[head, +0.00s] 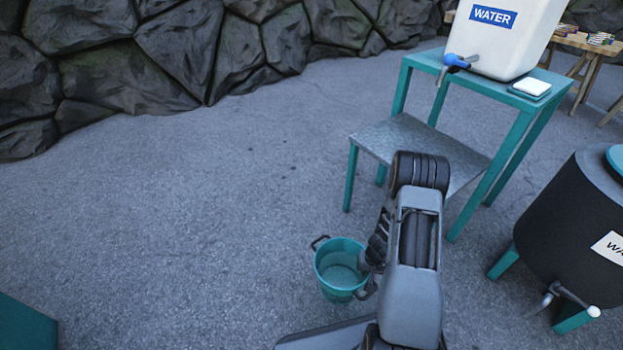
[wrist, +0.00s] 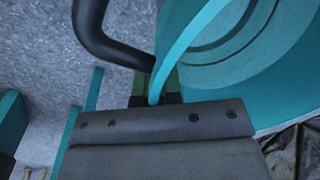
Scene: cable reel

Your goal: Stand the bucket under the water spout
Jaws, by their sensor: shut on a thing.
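The teal bucket (head: 332,272) is upright in the head view, low and left of my arm. My gripper (head: 371,268) is shut on its right side. In the wrist view the jaws (wrist: 155,90) pinch the bucket's curved rim (wrist: 190,48), beside a dark bent handle (wrist: 95,30). I cannot tell whether the bucket touches the ground. The white tank marked WATER (head: 515,45) stands on a teal table (head: 515,130), upper right. Its blue-handled spout (head: 455,63) points down above a lower grey metal shelf (head: 385,135), which my arm partly hides.
A black barrel (head: 570,215) with its own tap (head: 560,295) stands on teal legs at the right. A small white item (head: 532,86) lies on the table. A rock wall (head: 180,50) runs along the back. The ground at left is mostly clear.

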